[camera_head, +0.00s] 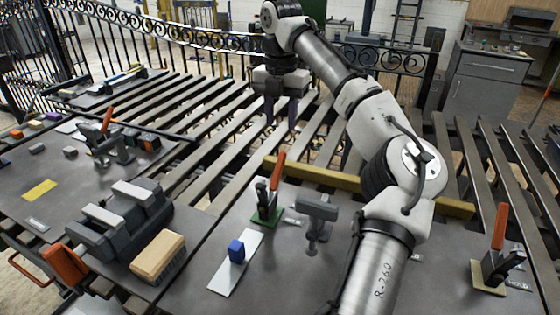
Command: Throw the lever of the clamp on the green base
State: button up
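The clamp on the green base (267,215) stands on the dark table plate in the middle of the camera_head view. Its orange-red lever (277,171) points up, leaning slightly right. A grey T-shaped block on a stem (316,212) stands just right of it. My gripper (281,115) hangs beyond the clamp, over the slatted part, with its fingers pointing down. The two fingers are apart with nothing seen between them. It is clear of the lever.
Another orange-levered clamp on a yellowish base (488,290) stands at right, and one more clamp (107,137) at left. A grey vise (125,225) and a wooden brush (158,257) are left. A yellow bar (330,176) lies behind.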

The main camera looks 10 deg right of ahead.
aim_at(280, 160)
notch_tip(280, 160, down, 13)
jog(key=shift+a+r, duration=0.1)
dwell(0.4)
grip_shut()
